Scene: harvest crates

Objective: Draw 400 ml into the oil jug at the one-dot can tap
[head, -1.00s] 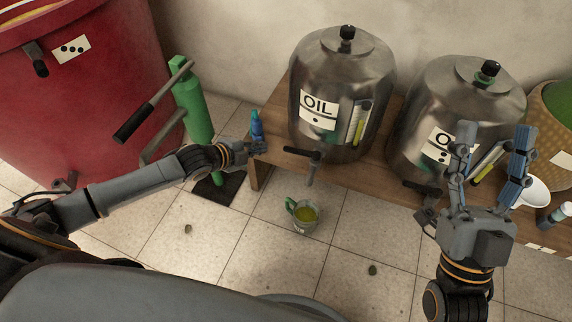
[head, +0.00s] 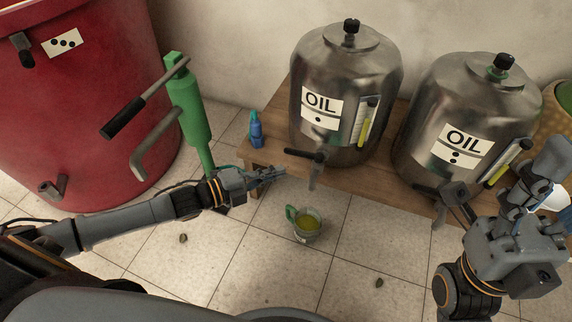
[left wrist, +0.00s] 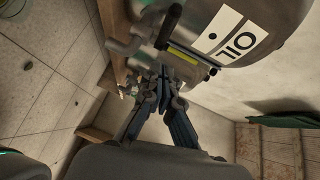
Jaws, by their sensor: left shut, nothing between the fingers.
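The one-dot oil can (head: 345,75) is a steel drum on the wooden bench; it also shows in the left wrist view (left wrist: 215,22). Its tap (head: 305,154) has a dark lever pointing left and a spout hanging down. The oil jug (head: 293,213), with a green handle, stands upright on the floor below the spout and holds yellow-green liquid. My left gripper (head: 277,174) is shut and empty, just left of the spout and below the lever; it also shows in the left wrist view (left wrist: 160,88). My right gripper (head: 538,180) looks open and empty near the two-dot can.
The two-dot oil can (head: 465,105) stands right of the one-dot can on the bench (head: 267,152). A blue bottle (head: 256,130) stands at the bench's left end. A green pump (head: 190,110) and a red vat (head: 85,110) are at left. A white bowl (head: 553,199) is at right.

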